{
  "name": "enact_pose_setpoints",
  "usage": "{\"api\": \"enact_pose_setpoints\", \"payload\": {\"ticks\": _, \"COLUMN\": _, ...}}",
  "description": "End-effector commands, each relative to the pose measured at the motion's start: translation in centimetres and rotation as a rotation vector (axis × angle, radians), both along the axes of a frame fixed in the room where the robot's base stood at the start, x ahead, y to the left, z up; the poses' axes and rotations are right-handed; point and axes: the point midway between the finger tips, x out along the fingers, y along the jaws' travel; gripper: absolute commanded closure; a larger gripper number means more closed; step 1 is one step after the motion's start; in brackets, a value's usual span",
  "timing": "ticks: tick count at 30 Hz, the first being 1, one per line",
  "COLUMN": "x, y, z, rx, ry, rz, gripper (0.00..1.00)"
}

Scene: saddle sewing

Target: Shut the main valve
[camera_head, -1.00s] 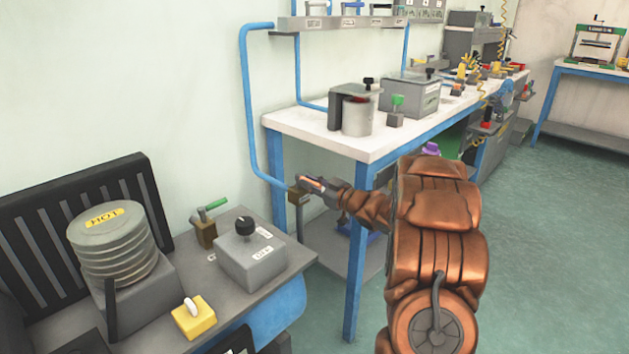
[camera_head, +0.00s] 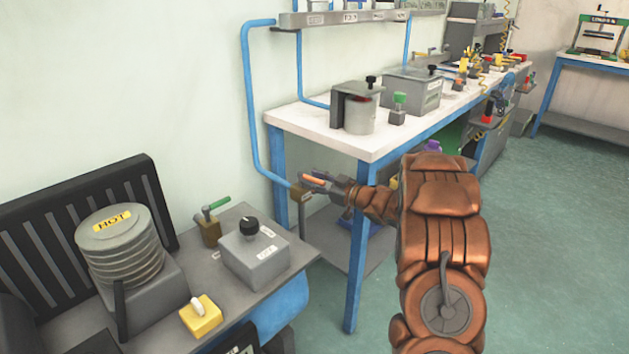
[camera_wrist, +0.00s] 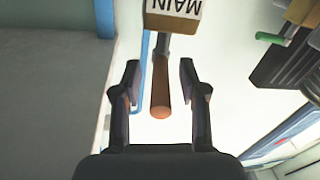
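The main valve is a small brass-coloured box (camera_wrist: 174,17) with the label MAIN, at the end of a blue pipe. It also shows in the head view (camera_head: 299,194), beside the white table's near leg. Its orange-brown lever handle (camera_wrist: 161,88) points from the box toward the wrist camera; it shows in the head view (camera_head: 316,180) too. My gripper (camera_wrist: 160,76) is open, with one finger on each side of the handle and a visible gap on both sides. In the head view my gripper (camera_head: 334,188) is partly hidden by its own wrist.
A white table (camera_head: 290,119) with blue legs stands beside the valve. A grey bench (camera_head: 226,238) at left carries a HOT-labelled heater (camera_head: 120,245), a knob box (camera_head: 255,255), a green-handled valve (camera_head: 211,225) and a yellow switch (camera_head: 201,317). Floor at right is clear.

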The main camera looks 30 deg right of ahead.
Motion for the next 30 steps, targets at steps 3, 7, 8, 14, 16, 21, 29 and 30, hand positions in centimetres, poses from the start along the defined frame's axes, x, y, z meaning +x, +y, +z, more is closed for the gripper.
{"api": "enact_pose_setpoints", "payload": {"ticks": 3, "x": 0.0, "y": 0.0, "z": 0.0, "rx": 0.0, "ry": 0.0, "rz": 0.001, "gripper": 0.58}}
{"api": "enact_pose_setpoints", "payload": {"ticks": 7, "x": -0.1, "y": 0.0, "z": 0.0, "rx": -0.001, "ry": 0.001, "rz": 0.001, "gripper": 0.58}}
{"api": "enact_pose_setpoints", "payload": {"ticks": 8, "x": -0.2, "y": -0.1, "z": 0.0, "rx": -0.001, "ry": 0.001, "rz": 0.001, "gripper": 0.58}}
{"api": "enact_pose_setpoints", "payload": {"ticks": 14, "x": -1.9, "y": -1.1, "z": -0.1, "rx": 0.0, "ry": 0.002, "rz": -0.003, "gripper": 0.58}}
{"api": "enact_pose_setpoints", "payload": {"ticks": 16, "x": -3.0, "y": -1.6, "z": -0.2, "rx": 0.0, "ry": 0.003, "rz": -0.005, "gripper": 0.58}}
{"api": "enact_pose_setpoints", "payload": {"ticks": 21, "x": -5.6, "y": -2.7, "z": -0.1, "rx": 0.0, "ry": 0.002, "rz": -0.003, "gripper": 0.58}}
{"api": "enact_pose_setpoints", "payload": {"ticks": 29, "x": -9.1, "y": -4.4, "z": 0.0, "rx": -0.002, "ry": 0.001, "rz": -0.002, "gripper": 0.58}}
{"api": "enact_pose_setpoints", "payload": {"ticks": 30, "x": -9.5, "y": -4.5, "z": 0.0, "rx": -0.003, "ry": 0.001, "rz": -0.001, "gripper": 0.58}}
